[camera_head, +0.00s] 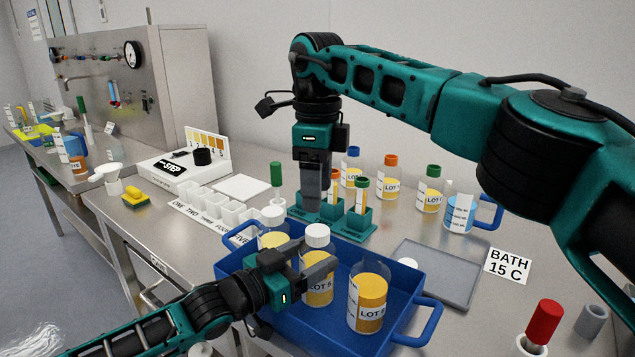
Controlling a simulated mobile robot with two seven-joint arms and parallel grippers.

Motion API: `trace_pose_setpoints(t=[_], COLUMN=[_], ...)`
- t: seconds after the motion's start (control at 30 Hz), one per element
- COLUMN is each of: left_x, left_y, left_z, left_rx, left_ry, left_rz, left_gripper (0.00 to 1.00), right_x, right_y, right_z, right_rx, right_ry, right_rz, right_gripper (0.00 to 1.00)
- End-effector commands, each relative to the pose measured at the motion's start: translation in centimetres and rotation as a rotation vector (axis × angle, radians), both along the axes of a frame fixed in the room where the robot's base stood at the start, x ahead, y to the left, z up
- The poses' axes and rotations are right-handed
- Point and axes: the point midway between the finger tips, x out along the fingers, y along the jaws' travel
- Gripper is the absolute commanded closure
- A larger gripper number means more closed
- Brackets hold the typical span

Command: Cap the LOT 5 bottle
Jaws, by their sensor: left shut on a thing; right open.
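A blue tray (232,270) holds several yellow-filled bottles. The middle bottle (320,292) has a white cap (317,236) at its top; its label starts with LOT and the number looks like 5. My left gripper (312,258) is shut around this bottle just below the white cap. The right bottle (370,303) has no cap on it, and its LOT number is hard to read. A left bottle (272,240) has a white cap and is partly hidden by my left gripper. My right gripper (312,198) is open, pointing down at the green tube rack.
The green rack (352,222) holds tubes with coloured caps. Bottles with blue, orange and green caps (432,190) stand behind. White cups (215,205) stand left; a red-topped item (543,320) stands front right.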

Motion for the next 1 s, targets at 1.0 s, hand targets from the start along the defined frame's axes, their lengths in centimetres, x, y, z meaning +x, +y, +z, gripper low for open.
trace_pose_setpoints(t=[1.0], left_x=[0.0], left_y=[0.0], left_z=[0.0], left_rx=[0.001], left_ry=[0.001], left_rz=[0.0], left_gripper=[1.0], right_x=[0.0], right_y=[-0.1], right_z=[-8.0], right_rx=[-0.001], right_ry=[0.0], right_rz=[-0.002], right_gripper=[0.38])
